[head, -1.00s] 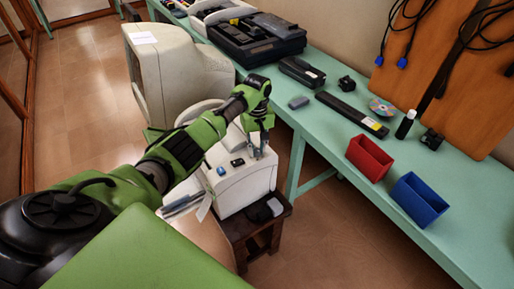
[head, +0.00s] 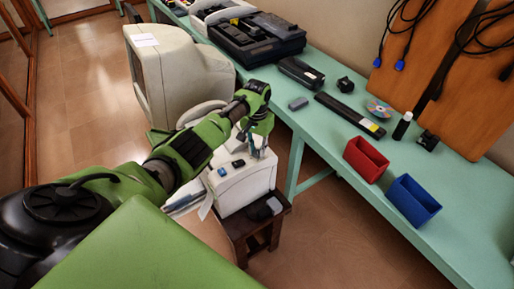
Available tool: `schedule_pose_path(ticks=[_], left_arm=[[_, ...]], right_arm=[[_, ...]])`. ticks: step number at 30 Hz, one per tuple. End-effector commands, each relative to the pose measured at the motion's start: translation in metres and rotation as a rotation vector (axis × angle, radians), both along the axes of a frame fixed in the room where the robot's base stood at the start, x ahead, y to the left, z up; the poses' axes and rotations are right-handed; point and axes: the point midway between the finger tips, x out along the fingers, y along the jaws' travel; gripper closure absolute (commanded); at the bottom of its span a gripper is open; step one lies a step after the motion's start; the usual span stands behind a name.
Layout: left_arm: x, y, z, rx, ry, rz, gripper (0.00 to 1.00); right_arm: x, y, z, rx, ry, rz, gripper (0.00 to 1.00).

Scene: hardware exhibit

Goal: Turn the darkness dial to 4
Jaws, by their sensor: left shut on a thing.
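A white office machine (head: 245,187) stands on a small dark wooden stool (head: 258,229). Its top panel carries a blue button (head: 222,172) and a dark control (head: 238,163). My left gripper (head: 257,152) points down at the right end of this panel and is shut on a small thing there. That thing sits where a dial could be, but the fingers hide it, so its markings and setting cannot be read. My right gripper is not in view.
A big beige monitor (head: 187,70) stands behind the machine. The long green table (head: 330,148) at right holds a red bin (head: 366,160), a blue bin (head: 412,201), a black battery-like bar (head: 350,114) and a disc (head: 379,109). Floor is clear at the lower right.

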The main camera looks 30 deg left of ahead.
Motion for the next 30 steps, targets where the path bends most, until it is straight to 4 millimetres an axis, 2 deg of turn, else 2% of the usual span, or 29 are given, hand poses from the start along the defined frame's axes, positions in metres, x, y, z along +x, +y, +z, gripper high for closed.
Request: schedule_pose_path(ticks=[12, 30], left_arm=[[0.0007, 0.0002, 0.0008, 0.000, -0.002, -0.394, 1.00], [0.0011, 0.0004, 0.0004, 0.001, -0.003, -0.959, 1.00]], right_arm=[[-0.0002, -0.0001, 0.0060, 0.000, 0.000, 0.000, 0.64], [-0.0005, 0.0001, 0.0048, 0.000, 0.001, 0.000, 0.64]])
